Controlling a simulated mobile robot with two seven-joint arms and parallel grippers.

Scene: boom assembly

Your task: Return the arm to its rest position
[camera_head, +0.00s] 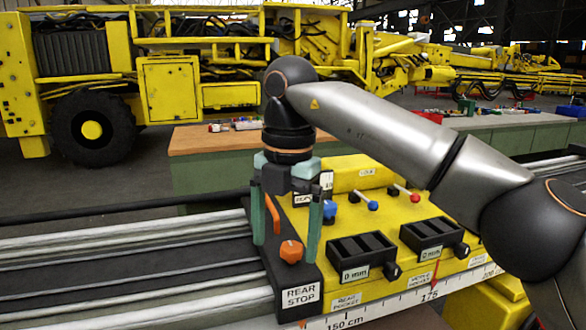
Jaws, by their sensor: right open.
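My right arm (375,125) reaches in from the right, and its gripper (286,250) points down over the dark rear stop block (296,275). Its two green fingers are spread apart. An orange knob (290,251) on the block shows between the fingertips, and I cannot tell whether a finger touches it. An orange lever (272,215) shows beside the left finger. My left gripper is not in view.
The yellow panel (385,225) carries black pocket boxes (362,256), a blue-tipped lever (372,205) and a red-tipped one (413,197). Grey rails (120,265) run left. A wooden-topped bench (215,140) and yellow machinery (170,88) stand behind.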

